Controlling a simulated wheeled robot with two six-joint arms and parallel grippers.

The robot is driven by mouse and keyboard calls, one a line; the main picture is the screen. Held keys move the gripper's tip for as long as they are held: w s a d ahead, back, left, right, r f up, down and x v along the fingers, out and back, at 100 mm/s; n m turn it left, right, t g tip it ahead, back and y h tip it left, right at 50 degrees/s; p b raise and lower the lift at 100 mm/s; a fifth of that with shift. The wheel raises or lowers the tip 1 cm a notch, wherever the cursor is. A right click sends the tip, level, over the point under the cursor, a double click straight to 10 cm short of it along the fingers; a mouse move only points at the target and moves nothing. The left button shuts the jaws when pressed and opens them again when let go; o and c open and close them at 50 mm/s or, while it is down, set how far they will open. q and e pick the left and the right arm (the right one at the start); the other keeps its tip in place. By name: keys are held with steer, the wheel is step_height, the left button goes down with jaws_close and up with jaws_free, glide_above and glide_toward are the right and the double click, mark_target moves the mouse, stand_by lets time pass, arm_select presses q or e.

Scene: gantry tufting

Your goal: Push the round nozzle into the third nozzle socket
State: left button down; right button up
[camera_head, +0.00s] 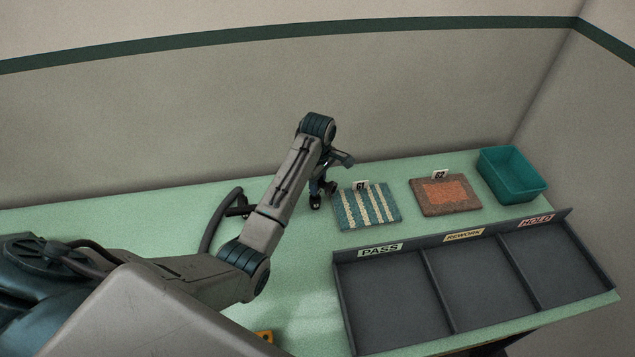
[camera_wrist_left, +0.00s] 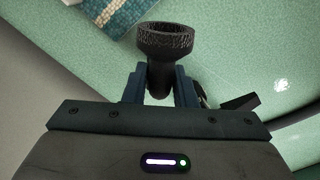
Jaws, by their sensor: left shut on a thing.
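The round nozzle (camera_wrist_left: 165,40) shows in the left wrist view as a dark cup-shaped piece with a wide round mouth and a narrower stem. My left gripper (camera_wrist_left: 159,86) is shut on its stem between two blue-grey fingers. In the head view my left gripper (camera_head: 324,190) hangs over the green table, just left of the striped mat sample; a small dark round part shows below it. I cannot make out the third nozzle socket in either view. My right gripper is out of view.
A striped mat (camera_head: 366,207) marked 61 and an orange-brown mat (camera_head: 430,208) marked 62 lie right of the gripper. A teal bin (camera_head: 512,190) stands at the back right. A grey PASS, REWORK, HOLD tray (camera_head: 430,290) fills the front right. A dark hose (camera_head: 212,222) curves at left.

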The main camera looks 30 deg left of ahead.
arm_select(q)
steer(key=shift+s+f+b, duration=0.1)
steer(key=shift+f+b, duration=0.25)
steer(key=shift+f, duration=0.95)
steer(key=c, duration=1.1)
jaws_free()
steer(key=shift+c, duration=0.2)
steer(key=shift+o, duration=0.2)
steer(key=shift+f, duration=0.1)
